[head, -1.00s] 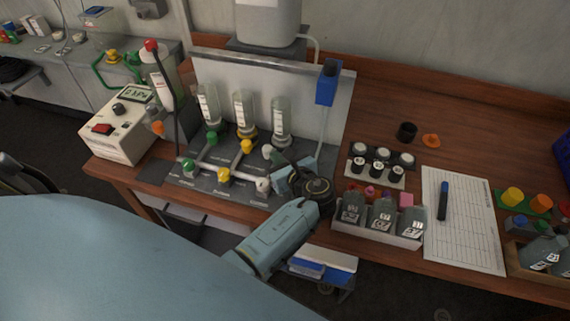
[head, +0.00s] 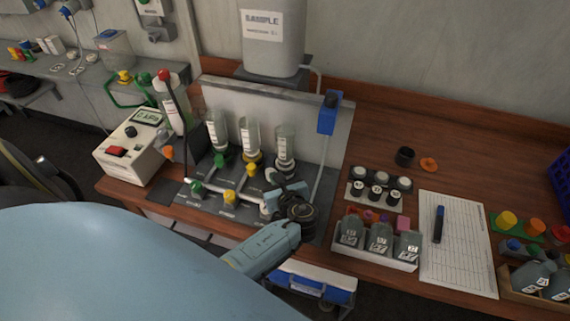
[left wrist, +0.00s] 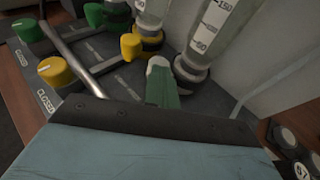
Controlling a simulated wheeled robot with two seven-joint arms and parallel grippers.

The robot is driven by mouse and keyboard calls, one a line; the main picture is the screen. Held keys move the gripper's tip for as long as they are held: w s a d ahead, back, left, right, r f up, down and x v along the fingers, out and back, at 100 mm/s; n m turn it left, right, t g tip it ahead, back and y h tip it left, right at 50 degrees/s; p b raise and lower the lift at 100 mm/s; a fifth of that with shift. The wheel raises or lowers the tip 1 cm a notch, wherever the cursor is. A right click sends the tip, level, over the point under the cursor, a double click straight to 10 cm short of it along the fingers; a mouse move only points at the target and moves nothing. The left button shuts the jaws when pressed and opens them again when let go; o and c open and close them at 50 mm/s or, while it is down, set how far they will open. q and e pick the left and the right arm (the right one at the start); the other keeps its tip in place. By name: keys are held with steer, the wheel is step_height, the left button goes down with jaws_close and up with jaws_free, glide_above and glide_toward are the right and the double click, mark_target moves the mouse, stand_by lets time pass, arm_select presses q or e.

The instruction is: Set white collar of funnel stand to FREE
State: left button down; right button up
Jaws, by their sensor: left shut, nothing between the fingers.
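The funnel stand (head: 200,207) has three upright clear funnels in a row, with green, yellow and white fittings. My left gripper (head: 277,187) is shut and empty, low in front of the right funnel, beside the white fittings. I cannot tell whether it touches one. The collar's setting is not readable. My right gripper is not in view.
A yellow knob (left wrist: 131,46) and a green knob (left wrist: 27,30) stand left of my gripper, with a pale pipe between. A blue box (head: 329,113) is on the stand's right side. A bottle rack (head: 375,256) stands to the right.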

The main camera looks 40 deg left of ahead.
arm_select(q)
steer(key=shift+a, duration=0.3)
steer(key=shift+d, duration=0.1)
